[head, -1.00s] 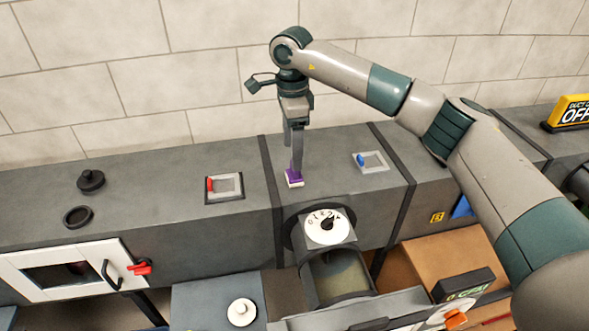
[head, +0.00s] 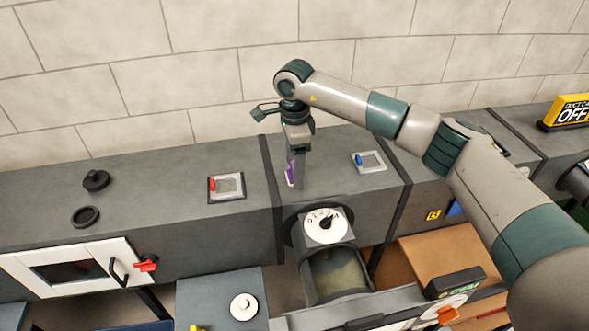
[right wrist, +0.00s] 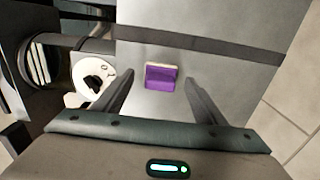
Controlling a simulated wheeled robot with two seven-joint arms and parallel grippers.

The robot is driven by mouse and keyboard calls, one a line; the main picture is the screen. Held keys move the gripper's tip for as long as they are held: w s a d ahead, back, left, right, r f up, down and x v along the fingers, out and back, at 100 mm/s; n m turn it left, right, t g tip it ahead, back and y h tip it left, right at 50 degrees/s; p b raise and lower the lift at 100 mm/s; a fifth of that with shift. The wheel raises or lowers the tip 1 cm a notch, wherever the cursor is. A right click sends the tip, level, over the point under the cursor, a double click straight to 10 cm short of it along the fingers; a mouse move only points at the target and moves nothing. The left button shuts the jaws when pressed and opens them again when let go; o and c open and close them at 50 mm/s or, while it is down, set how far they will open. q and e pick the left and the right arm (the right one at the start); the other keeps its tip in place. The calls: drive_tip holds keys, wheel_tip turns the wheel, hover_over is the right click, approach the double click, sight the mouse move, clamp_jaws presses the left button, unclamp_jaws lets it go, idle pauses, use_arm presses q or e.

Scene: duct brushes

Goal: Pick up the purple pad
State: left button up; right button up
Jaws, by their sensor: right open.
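The purple pad (right wrist: 161,77) has a pale top edge and sits on the grey duct top, seen in the right wrist view between my open fingers and a little beyond their tips. In the head view the pad (head: 290,174) is partly hidden behind my right gripper's fingers. My right gripper (head: 298,186) points down over the duct top beside the pad. It also shows in the right wrist view (right wrist: 158,80), with its two fingers spread wide and nothing between them held. My left gripper is not in view.
A red-switch plate (head: 227,187) lies left of the pad and a blue-switch plate (head: 369,162) right. A white dial (head: 325,226) stands on the duct's front. Duct top around the pad is clear.

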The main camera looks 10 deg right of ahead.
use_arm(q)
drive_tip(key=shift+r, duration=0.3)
use_arm(e)
drive_tip(key=shift+f, duration=0.65)
drive_tip(key=c, duration=1.1)
drive_tip(key=shift+c, duration=0.2)
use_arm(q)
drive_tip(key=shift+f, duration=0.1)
use_arm(e)
drive_tip(key=shift+r, duration=0.1)
